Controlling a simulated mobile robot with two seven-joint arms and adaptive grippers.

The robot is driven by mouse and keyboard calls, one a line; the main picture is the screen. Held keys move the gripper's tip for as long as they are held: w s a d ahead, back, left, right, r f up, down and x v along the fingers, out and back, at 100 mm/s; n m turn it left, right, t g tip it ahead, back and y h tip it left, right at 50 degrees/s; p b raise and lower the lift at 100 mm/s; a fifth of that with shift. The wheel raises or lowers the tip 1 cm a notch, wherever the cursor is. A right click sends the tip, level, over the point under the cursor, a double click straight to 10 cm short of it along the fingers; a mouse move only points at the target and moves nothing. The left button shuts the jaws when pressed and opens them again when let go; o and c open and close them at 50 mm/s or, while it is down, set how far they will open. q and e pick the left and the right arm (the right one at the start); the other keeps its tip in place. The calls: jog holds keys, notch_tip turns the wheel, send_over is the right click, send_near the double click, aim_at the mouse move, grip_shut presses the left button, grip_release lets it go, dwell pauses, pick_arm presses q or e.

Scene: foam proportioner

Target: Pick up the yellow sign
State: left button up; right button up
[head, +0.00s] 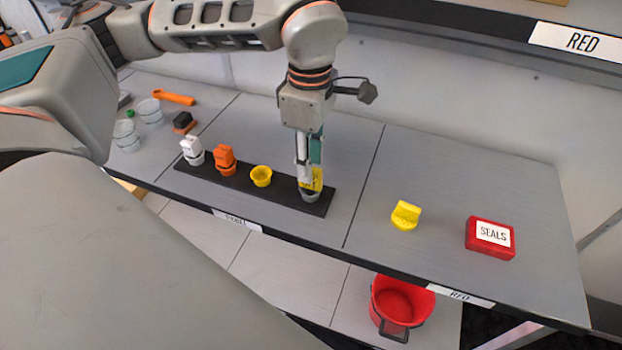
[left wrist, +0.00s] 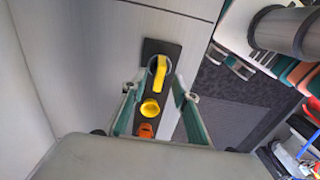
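A yellow upright piece (head: 316,179), which looks like the yellow sign, stands in a grey cup (head: 309,195) at the right end of a black strip (head: 250,186). It also shows in the left wrist view (left wrist: 161,74). My left gripper (head: 309,176) points straight down over it and partly hides it in the head view. In the left wrist view its two fingers (left wrist: 158,92) are spread apart, with the yellow piece between and beyond them. I cannot tell whether a finger touches it. My right gripper is not in view.
The strip also holds a yellow cup (head: 261,176), an orange piece (head: 225,160) and a white piece (head: 192,151). Another yellow piece (head: 405,215) and a red SEALS box (head: 490,238) lie on the right of the table. A red bucket (head: 400,305) stands below the front edge.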

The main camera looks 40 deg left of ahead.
pick_arm(q)
jog(key=shift+f, duration=1.35)
grip_shut()
